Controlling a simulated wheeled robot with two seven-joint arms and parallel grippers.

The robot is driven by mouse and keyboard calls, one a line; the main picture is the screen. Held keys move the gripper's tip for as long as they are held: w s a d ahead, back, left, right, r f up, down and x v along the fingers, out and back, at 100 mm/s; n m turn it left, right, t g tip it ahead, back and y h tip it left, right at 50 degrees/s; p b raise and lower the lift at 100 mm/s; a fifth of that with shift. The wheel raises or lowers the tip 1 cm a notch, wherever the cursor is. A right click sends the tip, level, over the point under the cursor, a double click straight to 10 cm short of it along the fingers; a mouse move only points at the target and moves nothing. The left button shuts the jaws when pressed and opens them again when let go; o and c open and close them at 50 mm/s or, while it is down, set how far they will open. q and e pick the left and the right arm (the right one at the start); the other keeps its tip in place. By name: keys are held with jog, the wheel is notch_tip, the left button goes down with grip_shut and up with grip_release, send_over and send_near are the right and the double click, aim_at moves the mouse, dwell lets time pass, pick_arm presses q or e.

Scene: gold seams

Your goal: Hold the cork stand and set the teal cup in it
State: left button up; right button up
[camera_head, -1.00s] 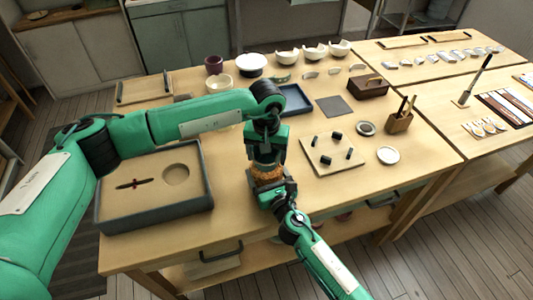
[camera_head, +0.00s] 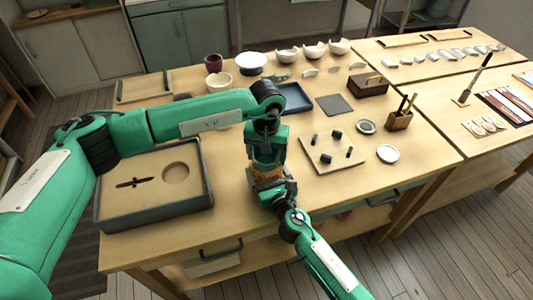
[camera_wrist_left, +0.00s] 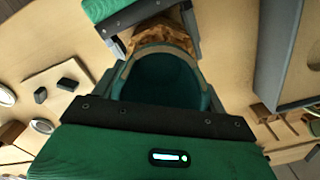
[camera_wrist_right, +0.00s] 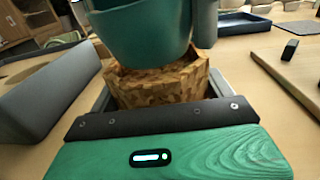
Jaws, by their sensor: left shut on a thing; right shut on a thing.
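The teal cup (camera_wrist_left: 160,78) is gripped at its sides by my left gripper (camera_head: 266,158), with its open mouth facing the left wrist camera. In the right wrist view the cup (camera_wrist_right: 145,32) is upright, directly over the cork stand (camera_wrist_right: 155,84). The cup's base overlaps the stand's top opening; I cannot tell whether it rests inside. My right gripper (camera_head: 272,188) is shut on the cork stand, near the table's front edge. In the head view both grippers mostly hide the cup and stand.
A grey-rimmed tray (camera_head: 204,185) lies left of the grippers. A board with dark pegs (camera_head: 318,165) lies to the right, with a white dish (camera_head: 388,153) and a wooden pen holder (camera_head: 398,121) beyond. Bowls (camera_head: 288,55) stand along the back.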

pick_arm(q)
jog(key=shift+f, duration=0.6)
dwell(1.1)
jog(key=shift+r, duration=1.95)
jog(key=shift+f, duration=0.15)
jog(key=shift+f, duration=0.65)
jog(key=shift+f, duration=1.15)
dwell(1.8)
jog(key=o, duration=1)
